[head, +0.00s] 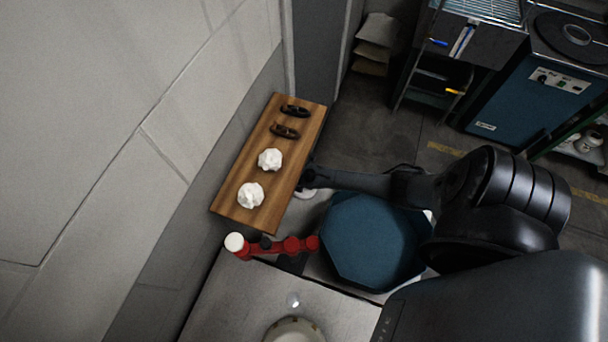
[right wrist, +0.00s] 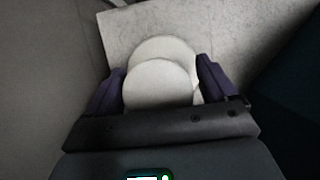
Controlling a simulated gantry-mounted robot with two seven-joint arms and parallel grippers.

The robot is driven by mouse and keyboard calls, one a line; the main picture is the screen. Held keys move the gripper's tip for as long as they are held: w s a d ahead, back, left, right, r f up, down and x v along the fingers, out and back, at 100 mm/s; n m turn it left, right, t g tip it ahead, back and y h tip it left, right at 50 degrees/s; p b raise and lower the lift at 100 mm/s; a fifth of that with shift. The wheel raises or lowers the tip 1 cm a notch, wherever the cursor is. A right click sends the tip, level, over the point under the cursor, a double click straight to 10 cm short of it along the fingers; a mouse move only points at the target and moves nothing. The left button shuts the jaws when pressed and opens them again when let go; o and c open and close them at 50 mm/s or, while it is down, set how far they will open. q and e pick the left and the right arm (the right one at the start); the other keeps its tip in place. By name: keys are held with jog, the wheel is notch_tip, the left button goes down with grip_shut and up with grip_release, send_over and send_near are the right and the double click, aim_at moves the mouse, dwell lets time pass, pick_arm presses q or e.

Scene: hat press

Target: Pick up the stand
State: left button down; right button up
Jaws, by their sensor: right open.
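A white rounded object (right wrist: 160,82), which may be the stand, lies between the two fingers of my right gripper (right wrist: 160,88) in the right wrist view. It looks like two overlapping pale discs on a light grey surface. The fingers are open on either side of it; a firm grip does not show. In the head view my right gripper (head: 307,178) is at the right edge of a wooden board, and a bit of white (head: 306,194) shows just below it. The arm hides much there. My left gripper is not in view.
The wooden board (head: 227,205) bears two white fluffy pieces (head: 258,176) and two dark pieces (head: 290,121). A red lever (head: 275,245) with a white knob and a blue octagonal block (head: 365,240) stand near the arm. A wall is at left; a metal table (head: 240,300) is below.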

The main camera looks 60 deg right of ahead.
jog(key=shift+c, duration=0.5)
jog(key=c, duration=1)
jog(key=shift+r, duration=0.1)
